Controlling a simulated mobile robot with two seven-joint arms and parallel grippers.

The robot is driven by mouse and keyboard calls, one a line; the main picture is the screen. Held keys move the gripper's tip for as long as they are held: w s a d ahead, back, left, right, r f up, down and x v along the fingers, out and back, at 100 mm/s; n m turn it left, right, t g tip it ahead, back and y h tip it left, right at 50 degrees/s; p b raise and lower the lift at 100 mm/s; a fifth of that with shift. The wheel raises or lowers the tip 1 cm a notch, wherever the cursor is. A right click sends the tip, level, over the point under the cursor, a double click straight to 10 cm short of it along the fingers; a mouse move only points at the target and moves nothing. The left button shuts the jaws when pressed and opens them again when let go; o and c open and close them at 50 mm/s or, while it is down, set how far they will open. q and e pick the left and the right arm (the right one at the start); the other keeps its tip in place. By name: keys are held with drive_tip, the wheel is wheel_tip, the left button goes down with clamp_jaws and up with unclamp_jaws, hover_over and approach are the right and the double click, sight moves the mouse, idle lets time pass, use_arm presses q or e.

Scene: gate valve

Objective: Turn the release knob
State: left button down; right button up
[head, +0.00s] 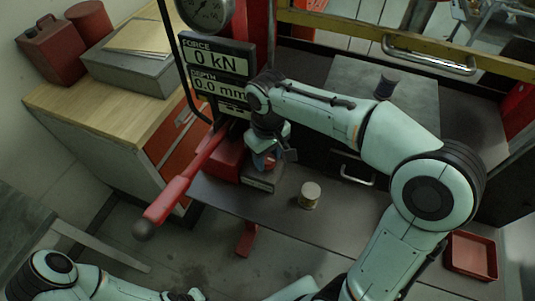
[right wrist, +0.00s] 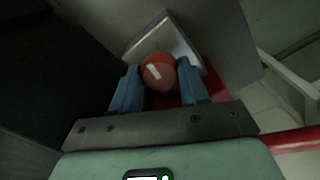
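The release knob (right wrist: 158,72) is a red rounded knob with a white mark, seen in the right wrist view. My right gripper (right wrist: 159,66) has its two blue fingers on either side of this knob, very close to it. I cannot tell whether they touch it. In the head view, my right gripper (head: 265,160) points down at the red and dark press base, below the force display (head: 218,65), and its arm and wrist hide the knob. Part of my left arm shows at the bottom left of the head view; its gripper is not visible.
A red lever (head: 178,190) with a dark ball end sticks out left of my right gripper. A small pale cylinder (head: 310,195) stands on the dark bench. A wooden-topped cabinet (head: 100,105) is at left. A red tray (head: 470,255) lies lower right.

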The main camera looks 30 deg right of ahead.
sight(268, 158)
drive_tip(key=o, duration=0.4)
drive_tip(key=shift+r, duration=0.15)
use_arm(q)
drive_tip(key=shift+w+r+p, duration=0.85)
drive_tip(key=shift+w+r, duration=0.2)
drive_tip(key=shift+w, duration=0.2)
use_arm(e)
wheel_tip(268, 158, up, 13)
drive_tip(key=shift+r, duration=0.1)
